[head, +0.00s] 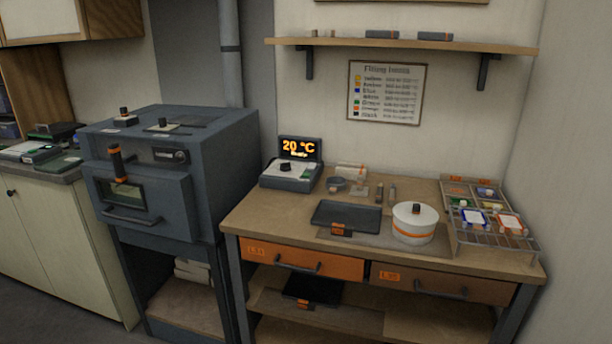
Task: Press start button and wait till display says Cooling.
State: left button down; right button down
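The control unit (291,174) is a grey box with a pale top and a dark knob, at the back left of the wooden workbench. Its raised display (300,149) shows "20 °C" in orange, with a smaller word below that looks like "Ready". I cannot pick out the start button for sure at this size. The dark grey kiln (170,170) stands left of the bench on a stand, its front door shut, with an orange-banded handle and a small window. Neither of my grippers is in view.
The workbench (255,212) holds a dark tray (347,215), a white round pot (414,222) and small tools. A wire rack (490,240) with colored items stands at its right. A wall shelf (400,43) hangs above. A cabinet (60,225) stands far left.

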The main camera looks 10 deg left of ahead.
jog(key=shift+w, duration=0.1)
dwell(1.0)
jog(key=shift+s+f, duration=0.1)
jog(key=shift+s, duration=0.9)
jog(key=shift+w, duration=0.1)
